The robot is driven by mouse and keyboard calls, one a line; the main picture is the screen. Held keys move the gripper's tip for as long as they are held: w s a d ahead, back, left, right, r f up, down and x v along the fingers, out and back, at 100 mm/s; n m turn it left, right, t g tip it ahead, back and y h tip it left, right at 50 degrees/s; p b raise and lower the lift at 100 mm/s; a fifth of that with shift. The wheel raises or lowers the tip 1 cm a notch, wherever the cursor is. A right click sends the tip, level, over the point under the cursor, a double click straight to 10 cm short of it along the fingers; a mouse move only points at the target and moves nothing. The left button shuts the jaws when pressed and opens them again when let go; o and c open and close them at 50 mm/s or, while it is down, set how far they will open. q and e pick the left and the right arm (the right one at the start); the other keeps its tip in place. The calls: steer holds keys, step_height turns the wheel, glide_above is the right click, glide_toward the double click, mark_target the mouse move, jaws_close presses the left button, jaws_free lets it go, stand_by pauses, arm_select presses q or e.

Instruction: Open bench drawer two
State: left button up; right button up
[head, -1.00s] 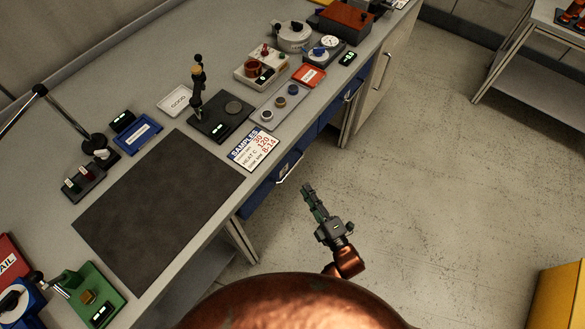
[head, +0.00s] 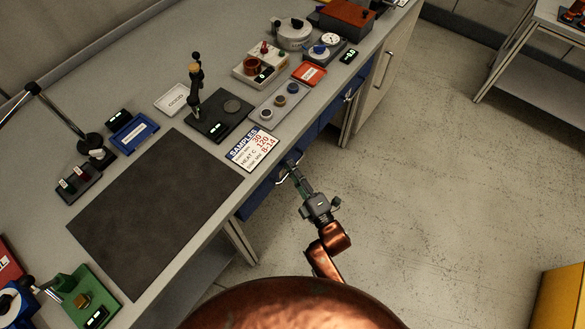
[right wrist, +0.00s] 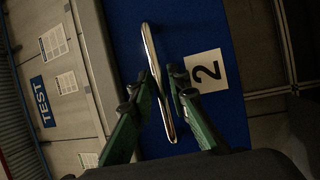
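Bench drawer two is the blue front (right wrist: 205,30) with a white label "2" in the right wrist view; in the head view its blue front (head: 262,196) shows under the bench edge, and it looks shut. Its chrome bar handle (right wrist: 151,58) runs lengthwise between the two green fingers of my right gripper (right wrist: 160,85). The fingers are open, one on each side of the handle, with a visible gap. In the head view my right gripper (head: 293,172) is at the drawer handle. My left gripper is not in view.
The bench top carries a dark mat (head: 155,210), a samples card (head: 252,148) and several instruments. Another blue drawer front (head: 330,108) lies farther along, before a pale cabinet (head: 378,85). The floor (head: 430,190) right of the bench is clear.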

steer(key=shift+c, duration=0.3)
jaws_close()
